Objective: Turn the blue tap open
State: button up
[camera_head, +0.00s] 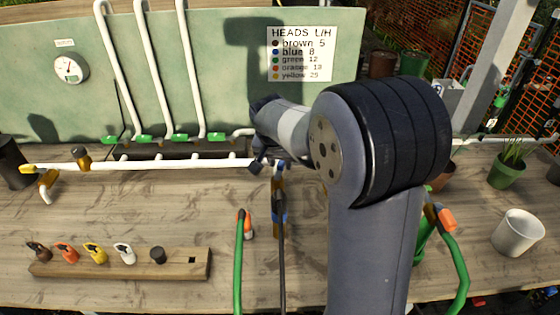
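My gripper (268,164) is at the end of my arm, low over the bench by the right part of the white pipe. It is small and partly dark against the bench, so I cannot tell whether its fingers are open or shut. A blue piece with brass-coloured parts (280,213) shows just below it, at the top of a dark hose. I cannot tell whether this is the blue tap or a hose fitting. No other blue tap is clear. My arm hides part of the bench and pipe to the right.
A white pipe (190,163) runs along the bench, with a brass fitting (81,159) at left. Several green-handled valves (181,138) sit behind it. A wooden rack (110,268) holds several coloured heads. A green hose (239,262) and a white pot (518,233) are nearer.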

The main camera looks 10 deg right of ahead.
grip_shut()
dwell(0.4)
jog(key=shift+w+a+n+t+y, duration=0.1)
jog(key=shift+n+y, duration=0.15)
jog(key=shift+n, duration=0.35)
jog(key=shift+a+n+t+y, duration=0.1)
jog(key=shift+a+n+y, duration=0.1)
jog(key=shift+n, duration=0.4)
jog(key=shift+w+a+n+t+y, duration=0.1)
jog(key=shift+n+y, duration=0.15)
jog(key=shift+n, duration=0.35)
jog(key=shift+o, duration=1)
grip_release()
jog(key=v, duration=1)
jog(key=shift+r, duration=0.4)
jog(key=shift+s+f, duration=0.1)
